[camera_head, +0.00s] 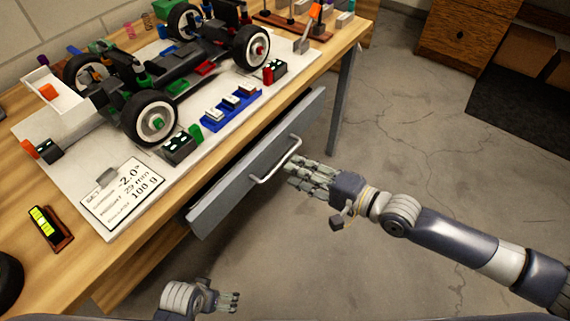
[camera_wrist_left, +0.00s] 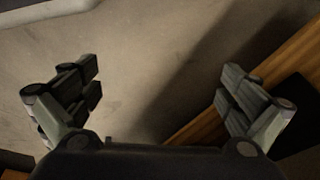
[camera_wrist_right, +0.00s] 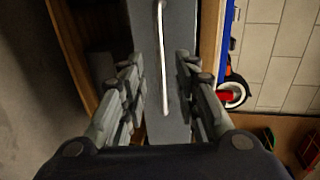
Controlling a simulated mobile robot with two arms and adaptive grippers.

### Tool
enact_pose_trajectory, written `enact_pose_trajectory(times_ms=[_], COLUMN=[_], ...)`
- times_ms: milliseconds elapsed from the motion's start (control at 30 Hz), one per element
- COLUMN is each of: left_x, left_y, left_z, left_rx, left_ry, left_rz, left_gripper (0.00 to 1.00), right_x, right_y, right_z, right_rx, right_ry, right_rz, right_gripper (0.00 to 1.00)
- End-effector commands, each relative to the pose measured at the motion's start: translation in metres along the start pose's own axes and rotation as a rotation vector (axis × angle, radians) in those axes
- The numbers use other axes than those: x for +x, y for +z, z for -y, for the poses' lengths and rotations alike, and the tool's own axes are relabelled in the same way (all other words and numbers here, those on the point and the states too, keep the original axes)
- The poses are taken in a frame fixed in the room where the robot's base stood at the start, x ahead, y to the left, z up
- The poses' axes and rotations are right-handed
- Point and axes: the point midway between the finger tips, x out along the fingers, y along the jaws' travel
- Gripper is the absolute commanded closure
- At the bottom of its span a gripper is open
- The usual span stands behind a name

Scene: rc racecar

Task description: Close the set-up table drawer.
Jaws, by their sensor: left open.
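The set-up table (camera_head: 60,262) has a grey drawer (camera_head: 235,185) under its top. The drawer stands out from the table edge, with a gap along its top. A pale bar handle (camera_head: 277,163) is on its front, and the handle also shows in the right wrist view (camera_wrist_right: 162,60). My right gripper (camera_head: 300,178) is just in front of the handle. Its fingers are apart, one on each side of the handle in the right wrist view, with nothing visibly held. Contact cannot be told. My left gripper (camera_head: 234,301) is low at the bottom, open and empty in its wrist view (camera_wrist_left: 160,80).
An RC car chassis (camera_head: 170,75) stands on a white board on the table. A label card (camera_head: 122,195), a blue tray (camera_head: 231,108) and a small yellow-lit gauge (camera_head: 45,225) lie near the front edge. A wooden cabinet (camera_head: 465,30) is far back right. The concrete floor is clear.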

Motion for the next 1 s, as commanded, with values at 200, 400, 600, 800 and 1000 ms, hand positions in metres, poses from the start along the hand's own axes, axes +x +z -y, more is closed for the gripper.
enact_pose_trajectory(times_ms=[200, 400, 600, 800, 1000], left_x=[-0.006, -0.014, -0.014, -0.014, -0.014], left_y=[-0.005, -0.011, -0.008, -0.006, -0.006], left_z=[0.000, 0.000, 0.000, 0.000, 0.001], left_rx=[0.000, -0.001, -0.002, -0.003, -0.002], left_ry=[0.000, 0.000, 0.000, 0.000, -0.001], left_rz=[-0.008, -0.016, -0.011, -0.008, -0.007], left_gripper=[0.00, 0.00, 0.00, 0.00, 0.00], right_x=[0.033, 0.046, 0.048, 0.048, 0.048], right_y=[0.000, 0.000, -0.001, -0.001, -0.001], right_z=[0.000, 0.000, 0.000, 0.000, 0.000], right_rx=[-0.001, 0.000, -0.001, -0.001, -0.001], right_ry=[-0.002, -0.001, 0.001, 0.000, 0.000], right_rz=[0.000, 0.000, -0.001, -0.001, -0.001], right_gripper=[0.71, 0.71, 0.71, 0.89, 1.00])
